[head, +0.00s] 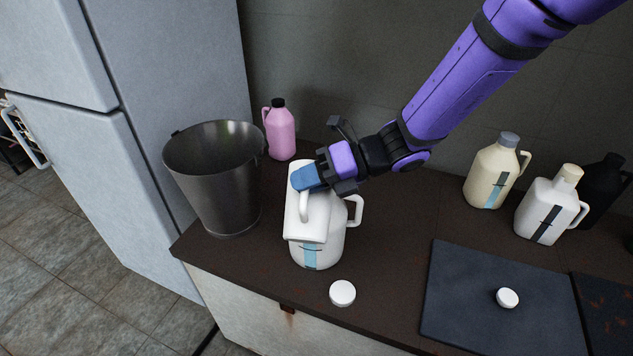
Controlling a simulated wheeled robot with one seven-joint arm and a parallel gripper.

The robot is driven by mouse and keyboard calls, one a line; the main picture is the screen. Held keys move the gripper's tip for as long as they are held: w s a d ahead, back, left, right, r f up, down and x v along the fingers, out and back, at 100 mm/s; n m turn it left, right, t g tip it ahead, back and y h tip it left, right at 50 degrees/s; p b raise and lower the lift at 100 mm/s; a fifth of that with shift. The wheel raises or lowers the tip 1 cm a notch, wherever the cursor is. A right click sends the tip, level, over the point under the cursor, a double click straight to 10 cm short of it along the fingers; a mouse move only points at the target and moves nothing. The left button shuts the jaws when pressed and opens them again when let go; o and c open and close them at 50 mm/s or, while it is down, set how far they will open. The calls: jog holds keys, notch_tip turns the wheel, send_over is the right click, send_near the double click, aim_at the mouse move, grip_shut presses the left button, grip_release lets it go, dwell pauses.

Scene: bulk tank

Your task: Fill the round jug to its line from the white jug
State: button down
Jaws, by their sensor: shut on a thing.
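My gripper (309,177) is shut on the handle of the white jug (309,228), with its blue fingertips at the handle's upper end. The white jug is held over the round jug and looks tilted; its mouth is not visible. The round jug (328,253) is white, stands upright on the counter and has a handle on its right side. A light blue strip with a dark line runs down its front. The held jug hides its mouth and much of its upper body. I cannot see any stream or the liquid level.
A metal bucket (222,185) stands left, near a pink bottle (281,135). A white cap (342,293) lies in front of the jugs. Another cap (507,298) is on a dark mat (470,320). A cream jug (490,180), a white striped jug (540,215) and a black jug (606,190) stand right.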

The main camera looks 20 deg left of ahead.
aim_at(304, 212)
jog(key=shift+w+a+r, duration=0.1)
jog(key=shift+w+r, duration=0.25)
jog(key=shift+r, duration=0.1)
dwell(1.1)
dwell(0.3)
jog(key=shift+s+d+f+n+t, duration=0.1)
jog(key=shift+s+f+n+t, duration=0.4)
jog(key=shift+f, duration=0.4)
jog(key=shift+s+d+f+n+t, duration=0.15)
jog(key=shift+s+f+n, duration=0.2)
jog(key=shift+s+f, duration=0.5)
jog(key=shift+s+d+f+n+t, duration=0.1)
jog(key=shift+s+f+n+t, duration=0.3)
jog(key=shift+f, duration=0.6)
jog(key=s+d+f+n+t+y, duration=0.1)
jog(key=s+f+n+t, duration=0.2)
jog(key=f, duration=0.7)
jog(key=shift+s+n+t+b, duration=0.35)
jog(key=shift+s+n, duration=0.7)
jog(key=shift+s, duration=0.6)
